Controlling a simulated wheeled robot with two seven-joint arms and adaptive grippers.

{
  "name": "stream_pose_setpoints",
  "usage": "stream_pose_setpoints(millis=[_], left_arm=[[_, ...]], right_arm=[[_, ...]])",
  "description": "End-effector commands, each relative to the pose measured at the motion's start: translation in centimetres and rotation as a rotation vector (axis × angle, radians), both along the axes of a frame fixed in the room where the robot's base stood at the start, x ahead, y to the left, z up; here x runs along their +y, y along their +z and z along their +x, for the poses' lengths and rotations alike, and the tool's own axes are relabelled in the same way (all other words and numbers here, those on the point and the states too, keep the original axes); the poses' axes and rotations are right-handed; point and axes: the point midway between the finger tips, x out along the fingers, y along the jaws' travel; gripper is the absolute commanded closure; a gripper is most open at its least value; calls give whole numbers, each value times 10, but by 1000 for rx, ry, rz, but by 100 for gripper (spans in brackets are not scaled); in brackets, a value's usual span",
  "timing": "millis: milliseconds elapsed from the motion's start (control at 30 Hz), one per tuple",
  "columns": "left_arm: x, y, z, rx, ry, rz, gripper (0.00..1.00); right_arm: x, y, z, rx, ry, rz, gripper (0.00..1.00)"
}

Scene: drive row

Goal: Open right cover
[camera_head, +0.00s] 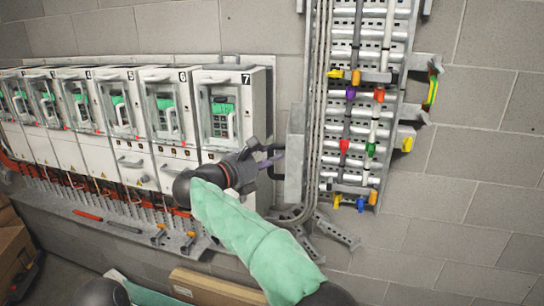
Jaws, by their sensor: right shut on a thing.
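A narrow grey metal cover (295,168) stands upright against the wall, right of the drive row and beside the conduits. My right gripper (275,161) reaches up to its left edge. Its dark fingers are shut on what looks like the handle of this cover; the handle itself is mostly hidden by the fingers. The cover looks closed, but its hinge side cannot be made out. My right arm comes up from the bottom in a green sleeve. Only a small part of my left arm shows at the bottom left; its gripper is out of view.
White drive units, the last marked 7 (241,88), line the wall at left. A ledge below holds a red-handled tool (88,215) and other tools. A cable ladder (394,25) with coloured clamps stands at right. A cardboard box (215,290) lies below.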

Motion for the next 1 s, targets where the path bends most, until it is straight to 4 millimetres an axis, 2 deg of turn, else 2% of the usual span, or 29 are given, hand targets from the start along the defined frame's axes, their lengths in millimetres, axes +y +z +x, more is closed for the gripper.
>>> stream_pose_setpoints(millis=[167,200,300,733,1000], left_arm=[[0,0,0,0,0,0,55],[0,0,0,0,0,0,55],[0,0,0,0,0,0,55],[0,0,0,0,0,0,55],[0,0,0,0,0,0,55]], right_arm=[[-2,4,0,-5,0,0,100],[-2,4,0,-6,0,0,71],[-2,4,0,-5,-1,0,49],[4,1,-4,-3,0,0,49],[39,2,-35,-3,3,-1,49]])
